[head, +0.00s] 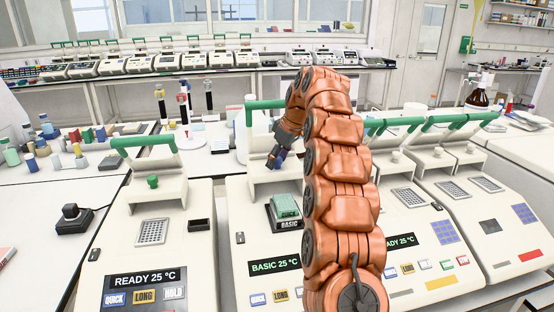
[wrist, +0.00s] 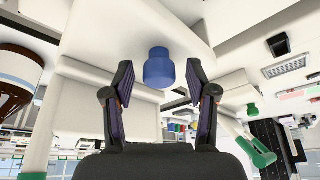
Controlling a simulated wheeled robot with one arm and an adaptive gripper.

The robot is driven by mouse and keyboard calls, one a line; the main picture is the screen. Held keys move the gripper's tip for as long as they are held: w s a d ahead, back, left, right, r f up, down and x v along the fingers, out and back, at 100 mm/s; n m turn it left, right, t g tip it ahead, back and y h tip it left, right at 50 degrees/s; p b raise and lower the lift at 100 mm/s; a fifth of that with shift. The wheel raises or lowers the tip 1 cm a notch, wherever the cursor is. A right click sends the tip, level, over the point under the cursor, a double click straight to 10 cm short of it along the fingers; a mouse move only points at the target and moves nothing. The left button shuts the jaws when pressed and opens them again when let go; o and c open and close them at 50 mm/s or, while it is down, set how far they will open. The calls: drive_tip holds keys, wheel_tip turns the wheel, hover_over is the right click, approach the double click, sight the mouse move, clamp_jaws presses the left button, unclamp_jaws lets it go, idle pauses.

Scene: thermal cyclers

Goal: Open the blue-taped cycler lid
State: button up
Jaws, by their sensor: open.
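The middle cycler (head: 245,235) shows BASIC 25 °C, and a green block (head: 285,207) sits on its deck. Its pale lid (head: 256,165) stands raised behind the deck, with a green bar (head: 265,104) along its top edge. My arm hides much of its right side. My gripper (head: 277,157) is in front of this lid. In the wrist view, a blue knob (wrist: 159,70) sticks out from a pale panel (wrist: 110,35). The open fingers are on either side of the knob, with visible gaps. I cannot make out any blue tape.
A cycler reading READY 25 °C (head: 150,230) stands at left, its lid raised with a green knob. More cyclers (head: 455,205) stand close at right with raised lids. Bottles (head: 187,100) and small vials (head: 45,125) stand on the bench behind and left.

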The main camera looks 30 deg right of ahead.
drive_tip(key=shift+v, duration=2.4)
drive_tip(key=s+d, duration=0.6)
drive_tip(key=s, duration=0.4)
drive_tip(key=shift+s+d, duration=0.1)
drive_tip(key=shift+s, duration=0.05)
drive_tip(key=s+a+f+m+g, duration=0.1)
drive_tip(key=s+a+f+g, duration=0.1)
drive_tip(key=s+a, duration=0.6)
drive_tip(key=s+a+f+m+g, duration=0.1)
drive_tip(key=s+a, duration=0.4)
drive_tip(key=a, duration=0.7)
drive_tip(key=s+a+f+m+g, duration=0.1)
drive_tip(key=s+f, duration=0.3)
drive_tip(key=s, duration=0.4)
drive_tip(key=s+a+f+m+g+h, duration=0.1)
drive_tip(key=s+f, duration=0.3)
drive_tip(key=s, duration=0.5)
drive_tip(key=s+a+f+m+h, duration=0.1)
drive_tip(key=s+a+f+m, duration=0.1)
drive_tip(key=s, duration=0.7)
wheel_tip(320, 180, down, 3)
drive_tip(key=shift+s+a+r+g, duration=0.1)
drive_tip(key=shift+s+a+g, duration=0.25)
drive_tip(key=shift+a, duration=0.3)
